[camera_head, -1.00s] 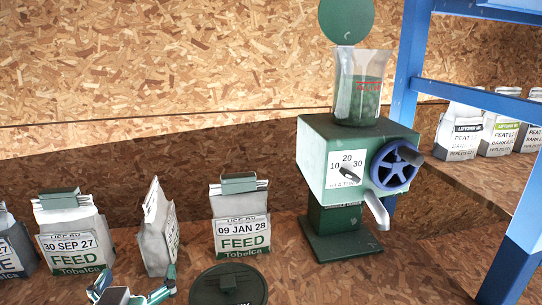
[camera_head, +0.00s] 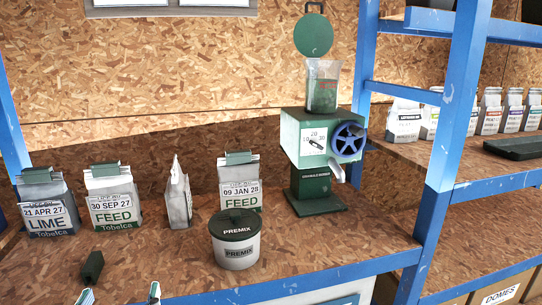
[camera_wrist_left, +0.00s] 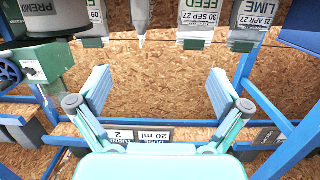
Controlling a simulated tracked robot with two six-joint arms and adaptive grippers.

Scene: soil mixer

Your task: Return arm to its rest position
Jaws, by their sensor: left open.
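My left gripper (camera_head: 120,293) shows only its two teal fingertips at the bottom left edge of the head view, in front of the bags. In the left wrist view my left gripper (camera_wrist_left: 160,92) is open, its fingers wide apart with nothing between them. The rest of my left arm is hidden below the head view. My right arm is not in view.
The green mixer (camera_head: 318,150) stands right of centre with a beaker (camera_head: 322,88) on top. A PREMIX tub (camera_head: 236,250) sits near the front edge. FEED bags (camera_head: 113,200) and a LIME bag (camera_head: 48,212) stand behind. A blue post (camera_head: 455,130) rises at right.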

